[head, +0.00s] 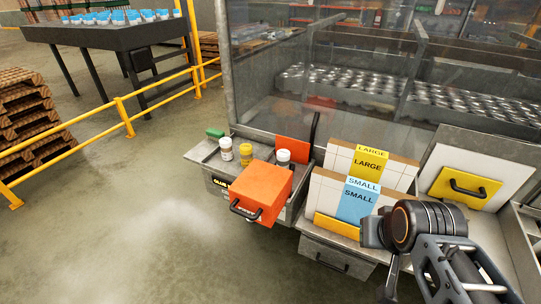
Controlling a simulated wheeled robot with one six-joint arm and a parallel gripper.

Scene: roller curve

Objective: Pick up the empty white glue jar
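The left jar (226,149) has a white cap and a pale body with a brownish lower part. The middle jar (246,154) is yellow. The right jar (283,157) has a white cap; its lower part is hidden behind the orange box. Which jar is empty is too small to tell. My arm's wrist (405,226) is at the lower right, well to the right of the jars and apart from them. My gripper's fingers cannot be made out clearly.
An orange box (262,192) with a black handle juts out in front of the jars. A green object (215,133) lies behind the left jar. Blue SMALL (358,200) and yellow LARGE (369,165) cards stand right of them. A clear-panelled enclosure rises behind; open floor lies left.

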